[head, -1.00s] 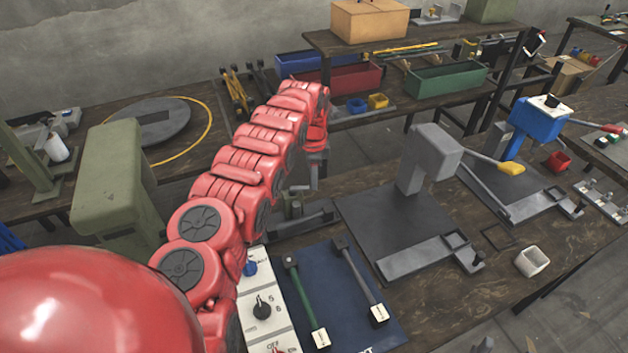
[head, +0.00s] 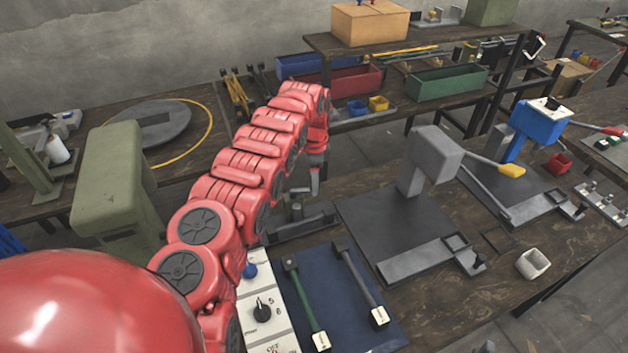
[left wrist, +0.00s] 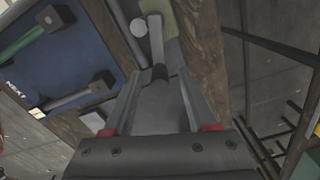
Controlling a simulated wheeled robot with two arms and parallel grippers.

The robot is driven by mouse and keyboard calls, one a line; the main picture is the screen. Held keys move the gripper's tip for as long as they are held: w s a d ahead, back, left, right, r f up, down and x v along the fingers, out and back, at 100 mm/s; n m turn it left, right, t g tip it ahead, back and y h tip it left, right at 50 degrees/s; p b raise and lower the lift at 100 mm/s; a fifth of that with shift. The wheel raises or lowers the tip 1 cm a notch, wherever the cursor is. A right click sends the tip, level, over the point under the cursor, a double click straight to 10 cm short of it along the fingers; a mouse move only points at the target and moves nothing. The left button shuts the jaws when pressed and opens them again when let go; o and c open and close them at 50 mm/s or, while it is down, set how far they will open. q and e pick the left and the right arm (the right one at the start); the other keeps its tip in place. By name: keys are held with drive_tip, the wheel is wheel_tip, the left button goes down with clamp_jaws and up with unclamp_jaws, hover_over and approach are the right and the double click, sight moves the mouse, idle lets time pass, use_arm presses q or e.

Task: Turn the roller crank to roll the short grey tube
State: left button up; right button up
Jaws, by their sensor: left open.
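My left gripper (head: 314,182) hangs at the end of my red arm, over the small grey-green roller device (head: 297,212) on the dark bench. In the left wrist view, its two grey fingers (left wrist: 160,78) are apart. A grey crank handle (left wrist: 156,38) shows just beyond the fingertips, with a pale round knob (left wrist: 138,27) beside it. I cannot tell whether the fingers touch the handle. I cannot tell whether a tube sits in the roller. My right gripper is not in view.
A grey press (head: 432,160) stands right of the roller, with a blue press (head: 538,122) beyond. A white panel with a dark knob (head: 262,309) lies left of the blue mat (head: 330,285). A hollow white block (head: 533,263) sits near the bench's right edge.

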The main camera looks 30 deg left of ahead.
use_arm(q)
wheel_tip(320, 180, up, 8)
drive_tip(key=b, duration=0.2)
drive_tip(key=shift+r+b, duration=0.15)
drive_tip(key=shift+b, duration=0.2)
wheel_tip(320, 180, up, 9)
drive_tip(key=p, duration=0.5)
drive_tip(key=shift+p, duration=0.4)
